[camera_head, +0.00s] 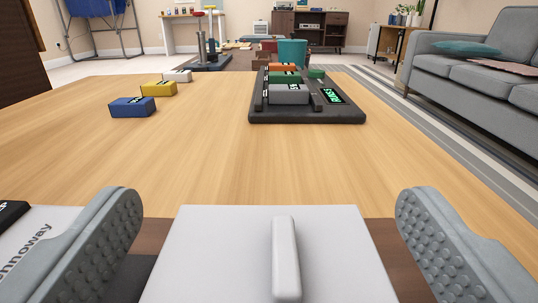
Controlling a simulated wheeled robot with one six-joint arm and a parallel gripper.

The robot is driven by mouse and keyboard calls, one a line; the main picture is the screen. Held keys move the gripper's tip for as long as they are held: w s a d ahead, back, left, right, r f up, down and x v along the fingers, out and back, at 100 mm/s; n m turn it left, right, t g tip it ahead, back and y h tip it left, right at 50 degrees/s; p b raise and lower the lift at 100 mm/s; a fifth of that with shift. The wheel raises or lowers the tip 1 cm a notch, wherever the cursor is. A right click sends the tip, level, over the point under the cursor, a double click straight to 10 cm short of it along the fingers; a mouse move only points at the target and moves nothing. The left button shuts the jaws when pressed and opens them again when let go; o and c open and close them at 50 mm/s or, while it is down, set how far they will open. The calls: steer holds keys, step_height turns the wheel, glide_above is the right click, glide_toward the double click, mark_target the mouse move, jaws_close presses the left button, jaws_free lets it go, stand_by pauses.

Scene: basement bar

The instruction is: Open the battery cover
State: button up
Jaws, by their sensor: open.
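The battery cover appears to be a flat pale grey panel (215,255) at the bottom centre of the view, with a raised upright bar handle (286,258) on it. The panel's lower end is cut off by the picture edge. My gripper (268,205) is open, with one ribbed grey finger on each side of the panel. The handle lies between the fingers, apart from both. Nothing is held. I cannot tell how far the fingertips are above the panel.
A wooden table (190,170) stretches ahead, its middle clear. Blue (132,107), yellow (158,89) and white (177,76) blocks stand at its left. A black tray (310,116) holds several blocks. A white lettered surface (35,245) is at lower left. A grey sofa (475,70) stands right.

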steer(key=shift+w, duration=0.65)
steer(key=c, duration=1.4)
steer(key=shift+d, duration=0.7)
steer(key=o, duration=1.4)
steer(key=shift+s, duration=0.1)
steer(key=s, duration=1.7)
steer(key=shift+s, duration=0.15)
